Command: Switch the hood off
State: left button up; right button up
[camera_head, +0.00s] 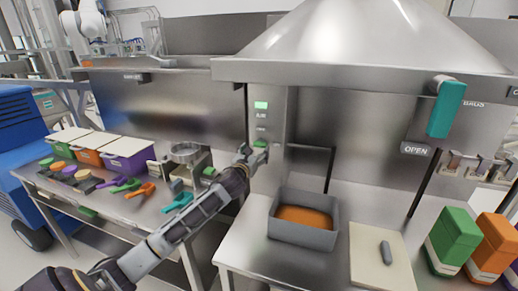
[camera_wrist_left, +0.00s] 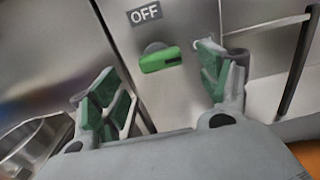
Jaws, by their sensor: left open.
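The hood (camera_head: 360,75) is a large steel canopy at the upper right of the head view. On its narrow front panel (camera_head: 279,105) a small green light shows. In the left wrist view a green knob (camera_wrist_left: 160,61) sits below an OFF label (camera_wrist_left: 145,13), its bar lying nearly level. My left gripper (camera_head: 252,153) is at this panel. In the left wrist view its green-padded fingers (camera_wrist_left: 155,75) are open, one on either side of the knob, with gaps on both sides. In the head view the gripper largely hides the knob. My right gripper is not in view.
A grey bin (camera_head: 291,238) with orange contents stands on the bench below the hood. A teal handle (camera_head: 441,108) hangs by an OPEN label at right. Green and orange containers stand at lower right. A left table (camera_head: 75,205) holds lidded bins and scoops.

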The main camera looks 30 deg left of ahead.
aim_at(259, 146)
pick_arm(q)
jog(key=shift+b+x, duration=0.4)
jog(key=shift+x, duration=1.05)
jog(key=shift+b+x, duration=0.35)
jog(key=shift+x, duration=0.85)
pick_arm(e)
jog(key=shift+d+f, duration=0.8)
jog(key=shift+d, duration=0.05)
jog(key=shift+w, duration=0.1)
pick_arm(q)
jog(key=c, duration=1)
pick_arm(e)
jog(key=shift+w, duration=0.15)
